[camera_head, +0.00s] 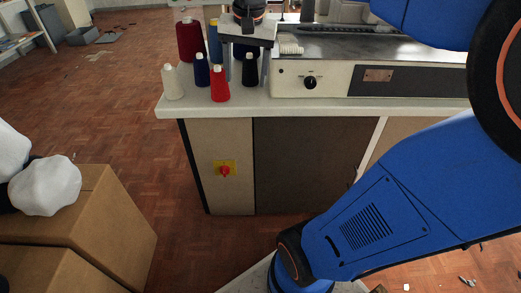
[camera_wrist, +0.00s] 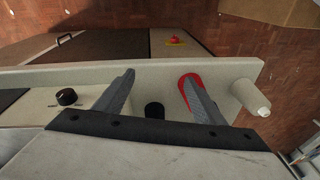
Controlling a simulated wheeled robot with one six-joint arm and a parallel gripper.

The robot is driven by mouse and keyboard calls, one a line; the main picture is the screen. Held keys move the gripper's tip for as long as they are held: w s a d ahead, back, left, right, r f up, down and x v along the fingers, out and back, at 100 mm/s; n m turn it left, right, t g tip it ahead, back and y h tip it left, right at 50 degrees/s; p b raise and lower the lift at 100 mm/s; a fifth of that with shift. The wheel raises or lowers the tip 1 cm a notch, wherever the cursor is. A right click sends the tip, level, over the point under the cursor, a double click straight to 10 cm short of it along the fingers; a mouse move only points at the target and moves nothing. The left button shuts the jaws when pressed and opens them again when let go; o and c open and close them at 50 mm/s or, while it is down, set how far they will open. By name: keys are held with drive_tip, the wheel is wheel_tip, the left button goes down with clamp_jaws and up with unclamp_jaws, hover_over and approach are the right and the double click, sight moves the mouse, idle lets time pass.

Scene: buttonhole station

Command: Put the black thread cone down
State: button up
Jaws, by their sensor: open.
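The black thread cone (camera_head: 249,72) stands upright on the pale worktop, left of the machine. My gripper (camera_head: 246,83) points down over it with its two fingers apart, one on each side. In the wrist view the black cone (camera_wrist: 154,110) shows as a dark round shape between the open fingers (camera_wrist: 158,76), with clear gaps on both sides. Its lower part is hidden by the gripper body there. The red cone (camera_head: 220,84) stands just left of the left finger in the head view; in the wrist view the red cone (camera_wrist: 188,92) is partly behind a finger.
A navy cone (camera_head: 202,71), a cream cone (camera_head: 172,83), a dark red cone (camera_head: 189,42) and a blue cone (camera_head: 214,40) stand nearby. The machine with a black knob (camera_head: 310,82) is close on the right. The worktop's front edge (camera_head: 300,111) is near.

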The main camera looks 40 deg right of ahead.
drive_tip(key=s+a+f+n+t, duration=0.1)
drive_tip(key=s+a+f+n, duration=0.2)
drive_tip(key=s+f, duration=0.3)
drive_tip(key=s+a+f+n+t, duration=0.1)
drive_tip(key=s+a+f+n, duration=0.2)
drive_tip(key=s, duration=0.7)
wheel_tip(320, 180, down, 4)
drive_tip(key=n, duration=0.2)
drive_tip(key=shift+a+n+t, duration=0.2)
drive_tip(key=shift+n+t, duration=0.1)
